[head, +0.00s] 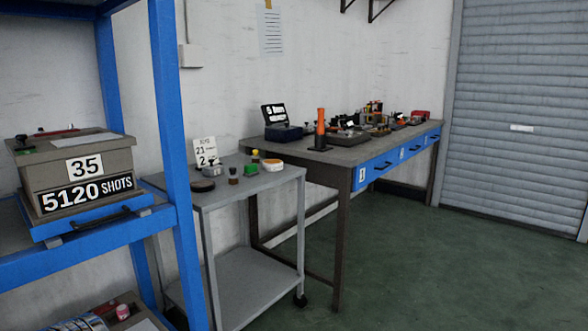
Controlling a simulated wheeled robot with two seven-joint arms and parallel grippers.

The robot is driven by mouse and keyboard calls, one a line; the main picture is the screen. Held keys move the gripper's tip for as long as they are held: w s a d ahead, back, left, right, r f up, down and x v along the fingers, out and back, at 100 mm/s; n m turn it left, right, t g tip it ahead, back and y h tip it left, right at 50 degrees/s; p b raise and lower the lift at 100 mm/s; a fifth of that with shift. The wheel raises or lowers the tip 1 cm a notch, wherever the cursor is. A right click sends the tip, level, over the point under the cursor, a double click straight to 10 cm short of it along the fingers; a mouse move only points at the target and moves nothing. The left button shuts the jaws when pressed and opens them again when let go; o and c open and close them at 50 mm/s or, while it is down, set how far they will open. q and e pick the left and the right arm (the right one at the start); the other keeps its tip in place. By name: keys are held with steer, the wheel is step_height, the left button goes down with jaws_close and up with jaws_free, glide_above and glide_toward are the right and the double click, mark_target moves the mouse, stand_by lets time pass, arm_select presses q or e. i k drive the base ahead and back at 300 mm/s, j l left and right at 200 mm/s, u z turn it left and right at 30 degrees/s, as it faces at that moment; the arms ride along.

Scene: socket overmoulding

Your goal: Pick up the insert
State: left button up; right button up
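Neither of my grippers shows in the head view. I cannot tell which thing is the insert. Several small parts stand on the grey trolley (237,193): a dark flat disc (201,185), a small grey part (212,168), a dark part with a tan top (233,175), a yellow-topped part (255,156), a green part (250,170) and an orange and white round part (273,165). More small parts crowd the far end of the workbench (288,151), too small to tell apart.
A blue shelf rack (170,110) fills the left, near me. It holds a grey-brown box (60,172) labelled "35" and "5120 SHOTS". A number card (205,150) stands on the trolley. An orange cylinder (320,128) stands on the bench. The green floor (430,270) at right is clear.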

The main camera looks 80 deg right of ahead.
mark_target(211, 170)
steer(key=z, duration=2.2)
